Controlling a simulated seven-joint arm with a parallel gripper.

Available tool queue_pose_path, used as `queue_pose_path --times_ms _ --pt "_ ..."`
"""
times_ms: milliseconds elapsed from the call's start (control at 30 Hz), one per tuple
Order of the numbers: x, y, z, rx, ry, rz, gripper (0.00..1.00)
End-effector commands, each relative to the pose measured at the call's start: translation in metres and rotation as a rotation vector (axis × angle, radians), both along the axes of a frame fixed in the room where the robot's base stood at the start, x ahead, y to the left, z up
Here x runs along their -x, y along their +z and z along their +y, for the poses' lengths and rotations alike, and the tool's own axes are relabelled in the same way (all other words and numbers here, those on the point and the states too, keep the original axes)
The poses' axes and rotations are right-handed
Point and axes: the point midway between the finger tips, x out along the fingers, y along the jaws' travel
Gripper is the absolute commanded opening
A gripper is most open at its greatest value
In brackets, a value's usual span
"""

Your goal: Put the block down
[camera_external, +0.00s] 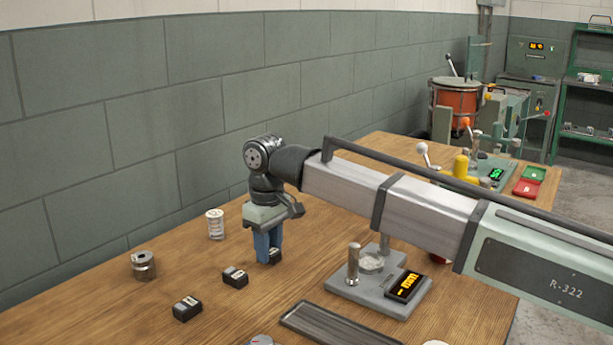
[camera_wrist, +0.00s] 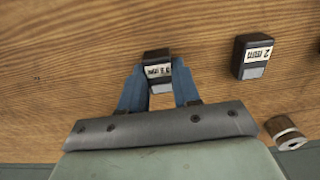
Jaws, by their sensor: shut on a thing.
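My gripper (camera_external: 268,246) points down over the wooden table, its blue fingers shut on a small dark block (camera_external: 274,256). In the wrist view the held block (camera_wrist: 157,70) shows a white printed label between the two fingertips (camera_wrist: 159,88). The block is at or very near the table top; I cannot tell whether it touches. Two similar dark blocks with pale labels rest on the table to the left of it, a nearer one (camera_external: 187,308) and a middle one (camera_external: 235,277). One of them shows right of my gripper in the wrist view (camera_wrist: 253,57).
A white labelled can (camera_external: 216,224) and a metal spool (camera_external: 144,265) stand left of my gripper. A grey device with a lit display (camera_external: 407,286) stands to the right. A dark ribbed tray (camera_external: 335,326) lies at the front. Bare wood surrounds the held block.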

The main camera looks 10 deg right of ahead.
Motion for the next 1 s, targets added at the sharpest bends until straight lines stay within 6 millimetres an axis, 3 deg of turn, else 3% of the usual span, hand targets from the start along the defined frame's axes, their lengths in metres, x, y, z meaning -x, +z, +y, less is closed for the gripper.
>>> queue_pose_path --times_ms 167,200,433,767,1000 --pt "0.000 -0.003 0.000 0.000 0.000 0.000 0.00" --pt "0.000 -0.003 0.000 0.000 0.000 0.000 0.34" --pt "0.000 -0.003 0.000 0.000 0.000 0.000 0.56" --pt "0.000 0.000 0.000 0.000 0.000 0.000 0.57" --pt "-0.001 0.028 0.001 -0.001 0.000 -0.001 0.57"
